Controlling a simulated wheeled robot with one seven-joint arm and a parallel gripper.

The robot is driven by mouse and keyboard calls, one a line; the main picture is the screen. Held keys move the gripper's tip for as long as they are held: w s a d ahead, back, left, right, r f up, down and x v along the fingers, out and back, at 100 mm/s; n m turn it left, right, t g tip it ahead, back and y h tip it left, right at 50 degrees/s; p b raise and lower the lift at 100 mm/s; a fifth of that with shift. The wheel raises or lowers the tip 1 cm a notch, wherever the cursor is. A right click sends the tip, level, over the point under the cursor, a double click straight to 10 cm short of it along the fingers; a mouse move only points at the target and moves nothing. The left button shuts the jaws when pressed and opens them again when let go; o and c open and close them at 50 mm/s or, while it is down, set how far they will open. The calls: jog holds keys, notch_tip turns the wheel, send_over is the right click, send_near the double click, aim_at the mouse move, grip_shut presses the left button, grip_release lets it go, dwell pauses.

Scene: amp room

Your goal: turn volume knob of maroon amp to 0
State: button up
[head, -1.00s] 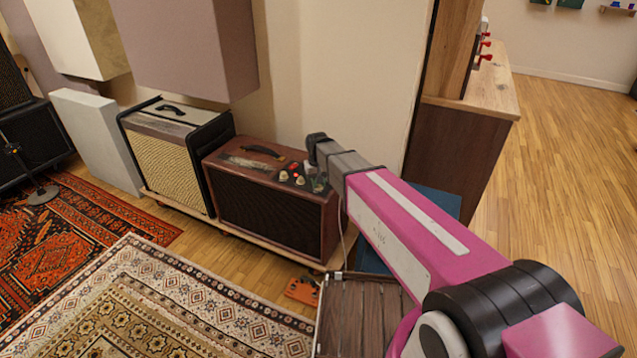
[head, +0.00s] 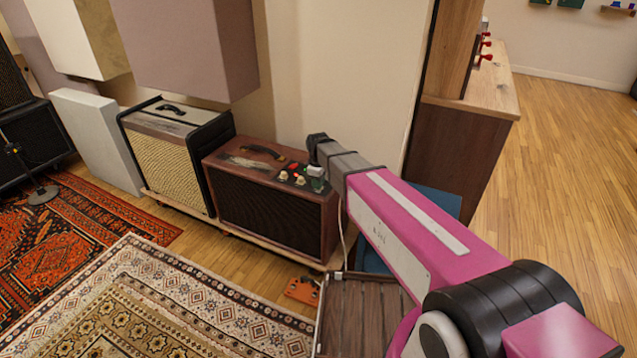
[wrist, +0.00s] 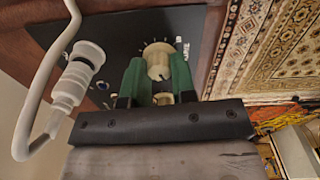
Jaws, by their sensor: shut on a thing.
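The maroon amp (head: 262,211) stands low against the wall in the head view, with control knobs on its top right. In the wrist view, my gripper (wrist: 156,60) has its two green fingers closed on either side of a cream volume knob (wrist: 158,68) with scale marks around it. The lettering beside this knob is too small to read surely. A second cream knob (wrist: 163,98) shows between the fingers, nearer the palm. In the head view, my gripper (head: 316,180) reaches down to the right end of the panel, and the held knob is hard to make out.
A white cable plug (wrist: 80,72) stands in the panel beside my fingers, its cable curving close by. A cream-fronted amp (head: 168,160) stands left of the maroon one. A wooden cabinet (head: 455,150) is to the right. A patterned rug (head: 150,310) lies in front.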

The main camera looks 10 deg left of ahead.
jog(key=shift+n, duration=2.2)
jog(key=o, duration=0.9)
jog(key=shift+r, duration=0.1)
notch_tip(320, 180, up, 11)
jog(key=shift+s+f, duration=0.15)
jog(key=shift+d, duration=0.1)
